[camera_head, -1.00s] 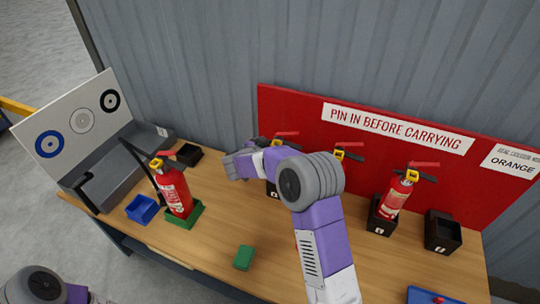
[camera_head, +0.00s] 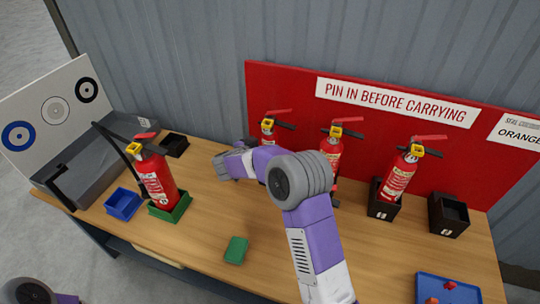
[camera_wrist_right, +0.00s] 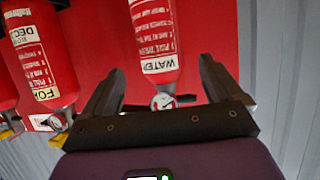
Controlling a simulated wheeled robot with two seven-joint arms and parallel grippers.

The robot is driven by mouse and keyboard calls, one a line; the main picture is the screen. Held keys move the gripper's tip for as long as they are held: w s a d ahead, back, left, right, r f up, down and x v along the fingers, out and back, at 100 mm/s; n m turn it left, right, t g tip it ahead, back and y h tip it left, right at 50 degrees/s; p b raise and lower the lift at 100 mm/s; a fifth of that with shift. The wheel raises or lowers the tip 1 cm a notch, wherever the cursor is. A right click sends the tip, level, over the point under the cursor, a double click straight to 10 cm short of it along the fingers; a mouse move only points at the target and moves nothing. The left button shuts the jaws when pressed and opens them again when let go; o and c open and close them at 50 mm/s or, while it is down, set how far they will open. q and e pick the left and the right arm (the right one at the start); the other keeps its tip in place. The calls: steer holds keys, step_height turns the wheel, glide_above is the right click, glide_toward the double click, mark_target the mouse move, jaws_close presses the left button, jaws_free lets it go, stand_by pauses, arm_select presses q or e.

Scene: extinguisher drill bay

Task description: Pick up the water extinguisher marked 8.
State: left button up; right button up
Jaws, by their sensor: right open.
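The extinguisher labelled WATER (camera_wrist_right: 158,40) shows inverted in the right wrist view, its gauge end between my right gripper's open fingers (camera_wrist_right: 160,80). I cannot tell whether they touch it, and no 8 is readable. It seems to be the leftmost red extinguisher (camera_head: 268,128) by the red board in the head view, its lower part hidden by my right arm. In that view my right gripper (camera_head: 222,164) is in front of it and to its left. My left gripper is out of view; only part of that arm shows at the bottom left.
Other extinguishers stand at the middle (camera_head: 331,150) and right (camera_head: 398,180) of the board, and in a green tray (camera_head: 170,212). An empty black holder (camera_head: 449,215) is at the right. A blue bin (camera_head: 123,204) and a green block (camera_head: 236,249) are on the table.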

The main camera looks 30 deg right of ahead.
mark_target(270, 139)
steer(key=b+x, duration=0.1)
steer(key=x, duration=0.6)
steer(key=shift+f+b, duration=0.1)
steer(key=shift+b, duration=0.25)
steer(key=shift+c, duration=0.4)
steer(key=c, duration=1.4)
steer(key=shift+c, duration=0.6)
